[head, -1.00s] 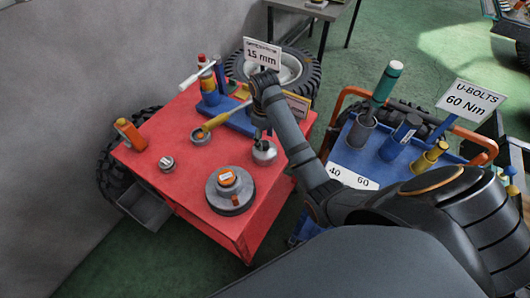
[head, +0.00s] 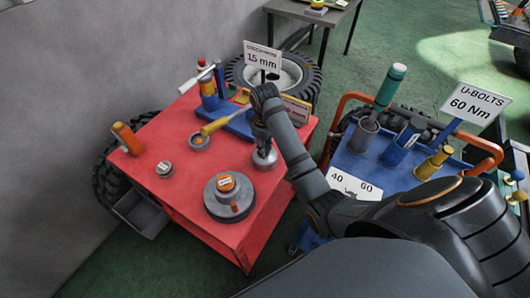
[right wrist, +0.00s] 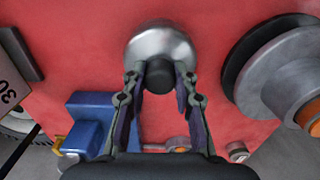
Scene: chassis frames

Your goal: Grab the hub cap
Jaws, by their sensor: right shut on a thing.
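The hub cap, a silvery dome with a dark knob on top, sits near the right edge of the red table top; it shows in the head view (head: 266,160) and the right wrist view (right wrist: 158,42). My right gripper (head: 263,142) is above it, pointing down. In the right wrist view, the right gripper's fingers (right wrist: 159,78) are on either side of the dark knob and closed on it. The dome seems to rest on the red top, though its lower edge is partly hard to see. My left gripper is not in view.
Left of the hub cap is a large grey round hub (head: 229,207) with an orange top. Behind it are a yellow-handled tool (head: 217,124) and a blue holder (head: 240,124). A blue trolley (head: 350,160) with upright tools stands at right. The table's front left is fairly clear.

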